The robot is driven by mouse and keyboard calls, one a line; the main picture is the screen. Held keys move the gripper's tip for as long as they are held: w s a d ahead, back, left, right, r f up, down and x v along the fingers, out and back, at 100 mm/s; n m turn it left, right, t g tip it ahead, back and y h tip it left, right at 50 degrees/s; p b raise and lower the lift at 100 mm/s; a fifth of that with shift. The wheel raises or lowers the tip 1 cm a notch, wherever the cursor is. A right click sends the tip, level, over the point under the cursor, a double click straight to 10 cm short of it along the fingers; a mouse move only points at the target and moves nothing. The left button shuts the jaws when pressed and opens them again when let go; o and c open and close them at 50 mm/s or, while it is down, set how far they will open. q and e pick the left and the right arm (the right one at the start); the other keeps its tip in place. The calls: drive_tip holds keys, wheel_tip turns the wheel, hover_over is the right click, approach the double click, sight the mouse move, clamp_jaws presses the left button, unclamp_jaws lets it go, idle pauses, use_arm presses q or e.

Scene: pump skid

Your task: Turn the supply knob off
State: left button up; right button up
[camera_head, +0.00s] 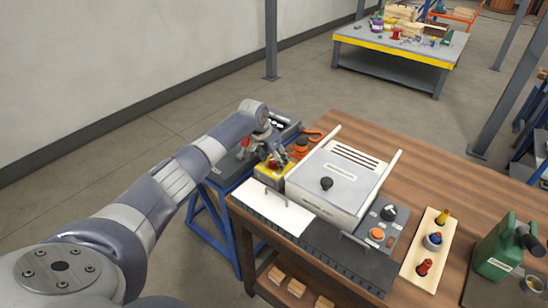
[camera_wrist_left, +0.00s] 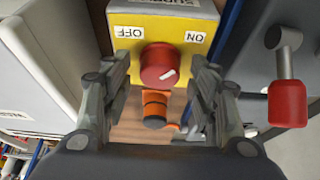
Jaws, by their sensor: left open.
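The supply knob (camera_wrist_left: 157,65) is round and red, on the face of a yellow box (camera_head: 272,178). In the left wrist view the box (camera_wrist_left: 180,22) carries upside-down labels, OFF at the left and ON at the right. The knob's white mark points to the lower right, on the ON side. My left gripper (camera_head: 270,158) is at the box with its fingers open. In the wrist view its fingertips (camera_wrist_left: 158,72) lie on either side of the knob, with visible gaps. In the head view the gripper largely hides the knob. My right gripper is not in view.
A red-handled lever (camera_wrist_left: 288,100) stands close beside the gripper. A white-topped case (camera_head: 335,178) sits right of the box on the wooden bench (camera_head: 440,160). A green can (camera_head: 497,245) stands at the far right.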

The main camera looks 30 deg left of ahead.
use_arm(q)
drive_tip(key=shift+c, duration=1.3)
drive_tip(key=c, duration=0.8)
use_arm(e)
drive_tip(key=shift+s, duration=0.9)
use_arm(q)
drive_tip(key=shift+r, duration=0.1)
